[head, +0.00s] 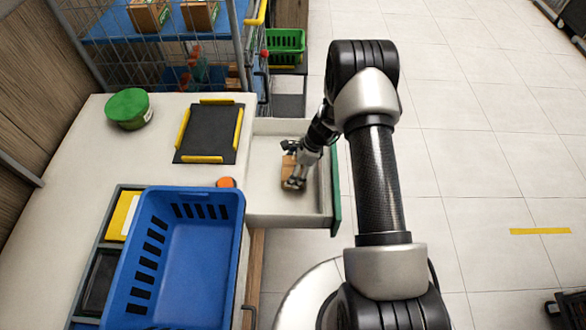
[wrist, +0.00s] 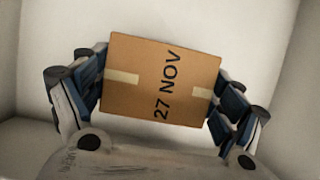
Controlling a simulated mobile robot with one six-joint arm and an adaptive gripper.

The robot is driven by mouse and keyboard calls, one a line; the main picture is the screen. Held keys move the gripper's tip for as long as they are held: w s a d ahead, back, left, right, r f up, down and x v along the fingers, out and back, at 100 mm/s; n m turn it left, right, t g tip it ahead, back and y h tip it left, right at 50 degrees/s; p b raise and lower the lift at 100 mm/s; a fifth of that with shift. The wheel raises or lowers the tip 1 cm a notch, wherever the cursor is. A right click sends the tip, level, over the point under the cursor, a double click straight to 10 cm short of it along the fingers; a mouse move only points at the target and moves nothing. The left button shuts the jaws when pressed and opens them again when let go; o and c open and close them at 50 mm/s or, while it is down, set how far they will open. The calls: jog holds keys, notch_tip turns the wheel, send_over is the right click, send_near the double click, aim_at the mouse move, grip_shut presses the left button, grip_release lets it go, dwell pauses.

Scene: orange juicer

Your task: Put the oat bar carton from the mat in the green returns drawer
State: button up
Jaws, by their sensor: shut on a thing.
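The carton (wrist: 150,80) is a brown cardboard box with tape and "27 NOV" printed on it. My gripper (wrist: 160,90) is shut on it, with a finger on each side. In the head view my gripper (head: 293,180) reaches down inside the open drawer, and the carton (head: 288,170) shows partly behind it. The drawer (head: 338,185) has a white inside and a green front and is pulled out from the counter. Pale drawer walls surround the carton in the wrist view. I cannot tell whether the carton touches the drawer floor. The black mat (head: 208,133) with yellow edge strips is empty.
A blue basket (head: 190,270) stands on the counter left of the drawer. A green round tub (head: 128,108) and an orange round thing (head: 226,183) are also on the counter. A wire cage (head: 160,60) with boxes stands behind. Open tiled floor lies to the right.

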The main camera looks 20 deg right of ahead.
jog(key=shift+f, duration=0.15)
jog(key=o, duration=1)
